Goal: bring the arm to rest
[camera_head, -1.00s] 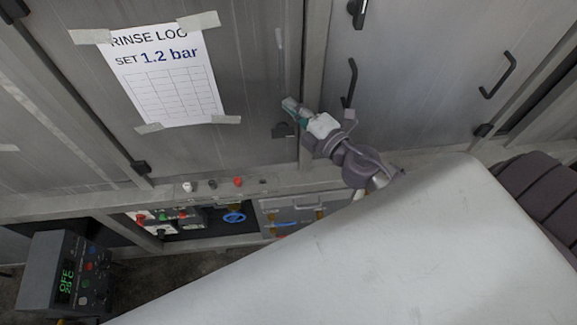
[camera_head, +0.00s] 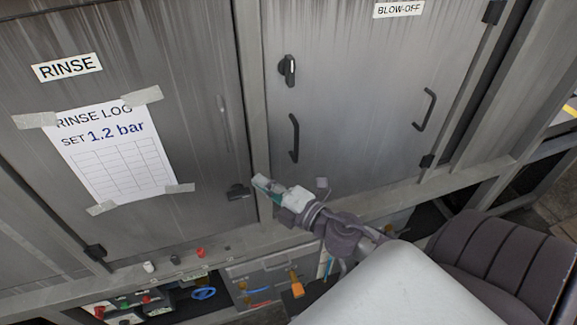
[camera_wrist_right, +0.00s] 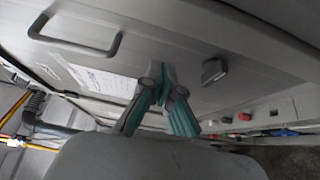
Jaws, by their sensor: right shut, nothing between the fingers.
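My right gripper (camera_head: 263,183) shows in the head view in front of the grey cabinet doors, close to the post between the rinse door and the blow-off door. It is shut and empty. Its fingers have teal parts, and its arm comes in from the lower right. In the right wrist view the teal fingers (camera_wrist_right: 164,76) come together in front of a grey door with a handle. I cannot tell whether the tips touch the cabinet. My left gripper is not in view.
The rinse door (camera_head: 200,110) carries a taped log sheet (camera_head: 115,150). The blow-off door (camera_head: 360,100) has a black pull handle (camera_head: 294,138) and a rotary latch (camera_head: 288,70). Small buttons (camera_head: 200,252) line the ledge below. An orange-handled valve (camera_head: 297,285) sits lower down.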

